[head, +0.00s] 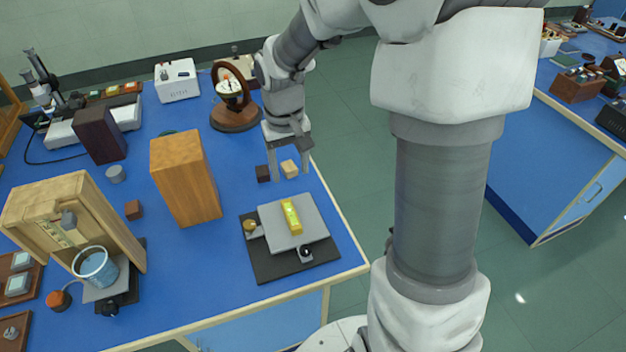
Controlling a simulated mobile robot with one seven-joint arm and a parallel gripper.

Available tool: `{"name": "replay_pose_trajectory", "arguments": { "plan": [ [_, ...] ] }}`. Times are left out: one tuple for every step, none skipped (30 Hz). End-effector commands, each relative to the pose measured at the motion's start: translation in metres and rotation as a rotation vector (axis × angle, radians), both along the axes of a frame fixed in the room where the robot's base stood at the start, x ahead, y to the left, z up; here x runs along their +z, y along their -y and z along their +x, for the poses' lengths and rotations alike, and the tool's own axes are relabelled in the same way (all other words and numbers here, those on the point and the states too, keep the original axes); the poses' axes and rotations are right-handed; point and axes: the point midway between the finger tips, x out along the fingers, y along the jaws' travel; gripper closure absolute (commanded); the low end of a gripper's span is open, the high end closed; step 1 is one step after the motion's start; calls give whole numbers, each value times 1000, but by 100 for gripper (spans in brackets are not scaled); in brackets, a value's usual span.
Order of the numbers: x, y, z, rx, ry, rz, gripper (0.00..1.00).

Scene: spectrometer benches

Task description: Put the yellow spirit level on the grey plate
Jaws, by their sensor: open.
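The yellow spirit level (291,216) lies on top of the grey plate (315,228), near its middle. The plate sits on a dark base (262,262) with a brass knob at its left and a black knob at its front. My gripper (292,176) is open and points down behind the plate, apart from the spirit level. A small pale wooden block (289,169) and a small dark block (263,173) show by its fingers; I cannot tell whether the fingers touch them.
A tall wooden block (187,178) stands left of the plate. A wooden frame with a blue beaker (95,267) is at the front left. A round instrument (232,95) stands at the back. The table's right edge runs close beside the plate.

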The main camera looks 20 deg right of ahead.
Motion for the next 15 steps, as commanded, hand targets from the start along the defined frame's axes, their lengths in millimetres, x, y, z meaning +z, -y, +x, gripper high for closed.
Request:
{"name": "replay_pose_trajectory", "arguments": {
  "plan": [
    [17, 0, -8, 2, 28, -13, 36],
    [24, 1, -13, 2, 40, -20, 36],
    [35, 1, -20, 4, 58, -28, 36],
    [42, 1, -26, 5, 71, -33, 36],
    [49, 2, -31, 3, 85, -38, 36],
    [58, 2, -38, 2, 103, -43, 36],
    [65, 2, -44, 2, 117, -44, 36],
    [71, 2, -50, 1, 131, -47, 36],
    [79, 3, -58, 1, 149, -50, 36],
    [85, 2, -64, 1, 163, -52, 36],
    [90, 2, -70, 2, 176, -52, 36],
    [97, 2, -78, 0, 195, -52, 36],
    [102, 2, -85, 0, 209, -51, 36],
    [107, 1, -91, 0, 224, -50, 36],
    [112, 1, -100, 1, 243, -49, 36]
  ]
}}
